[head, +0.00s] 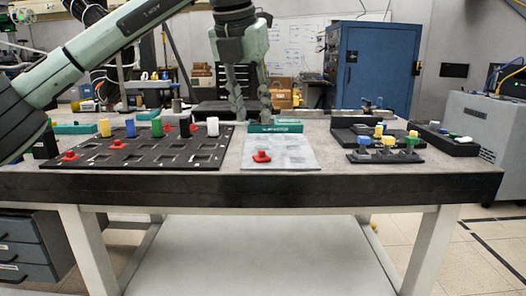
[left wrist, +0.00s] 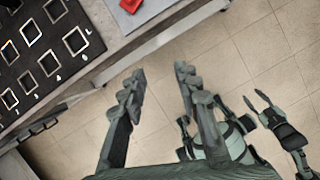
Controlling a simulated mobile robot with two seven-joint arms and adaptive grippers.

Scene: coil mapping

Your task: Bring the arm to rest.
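My left gripper (head: 250,112) hangs down above the table, in front of the camera, with its two fingers apart. In the left wrist view its fingers (left wrist: 157,78) are also spread, with only floor showing between them. It holds nothing. My left arm comes in from the left in the head view, across the board. The right arm is not in the head view.
The table (head: 330,186) holds a black slotted board (head: 135,156) with coloured pegs, a light plate (head: 292,150) with a red piece (head: 261,156), a green block (head: 275,126), and black holders (head: 385,156) with yellow and blue pieces. A blue cabinet (head: 372,70) stands behind.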

